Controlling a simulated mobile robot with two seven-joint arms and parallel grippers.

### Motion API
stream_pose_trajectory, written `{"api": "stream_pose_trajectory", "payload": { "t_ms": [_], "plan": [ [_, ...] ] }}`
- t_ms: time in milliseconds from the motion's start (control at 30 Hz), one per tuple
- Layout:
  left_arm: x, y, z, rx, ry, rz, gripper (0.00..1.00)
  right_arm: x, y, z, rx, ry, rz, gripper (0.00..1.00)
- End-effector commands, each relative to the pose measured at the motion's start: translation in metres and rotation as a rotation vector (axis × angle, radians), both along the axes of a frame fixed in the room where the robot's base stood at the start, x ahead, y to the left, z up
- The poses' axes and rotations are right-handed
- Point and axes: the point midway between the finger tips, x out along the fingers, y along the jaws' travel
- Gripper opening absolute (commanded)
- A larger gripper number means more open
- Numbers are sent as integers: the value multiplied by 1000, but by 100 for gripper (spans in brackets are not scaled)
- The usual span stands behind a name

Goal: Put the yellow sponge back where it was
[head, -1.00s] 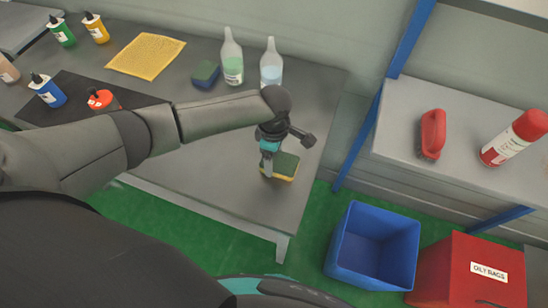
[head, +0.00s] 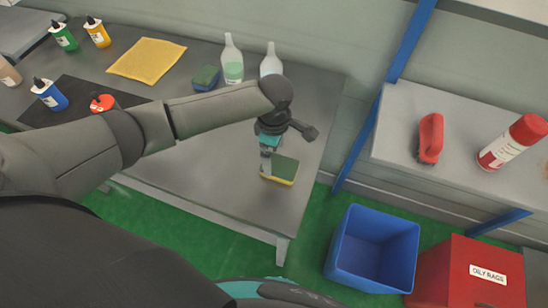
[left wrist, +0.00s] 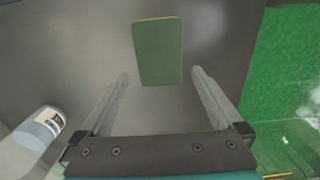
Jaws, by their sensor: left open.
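The yellow sponge (head: 280,172), with a green top face and a yellow edge, lies flat near the right end of the grey workbench (head: 225,185). In the left wrist view its green top (left wrist: 157,52) shows ahead of the fingers and centred between them. My left gripper (head: 267,165) is above the sponge, pointing down. Its two fingers (left wrist: 160,72) are spread apart with nothing held between them. The sponge rests on the bench. My right gripper is not in view.
A blue-green sponge (head: 206,77) and two clear bottles (head: 232,60) stand at the bench's back. A yellow cloth (head: 147,58), dark mat (head: 75,98) and several small bottles lie left. A blue bin (head: 373,250) and red box (head: 470,275) are right of the bench.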

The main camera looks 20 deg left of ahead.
Motion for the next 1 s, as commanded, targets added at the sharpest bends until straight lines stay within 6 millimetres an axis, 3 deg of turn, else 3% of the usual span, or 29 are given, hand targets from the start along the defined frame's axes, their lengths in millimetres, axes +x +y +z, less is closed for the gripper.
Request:
{"api": "stream_pose_trajectory", "payload": {
  "t_ms": [33, 200, 400, 833, 1000],
  "plan": [
    [1, 0, 15, -2, -3, -1, 100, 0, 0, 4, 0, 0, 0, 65],
    [0, 0, 49, 0, -3, 0, 100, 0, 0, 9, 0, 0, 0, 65],
    [0, 0, 72, 0, -1, 0, 100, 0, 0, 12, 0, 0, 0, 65],
    [-1, 0, 76, -1, 0, -6, 100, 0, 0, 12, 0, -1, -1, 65],
    [-13, -17, 68, -39, -14, -141, 100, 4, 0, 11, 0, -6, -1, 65]
  ]
}}
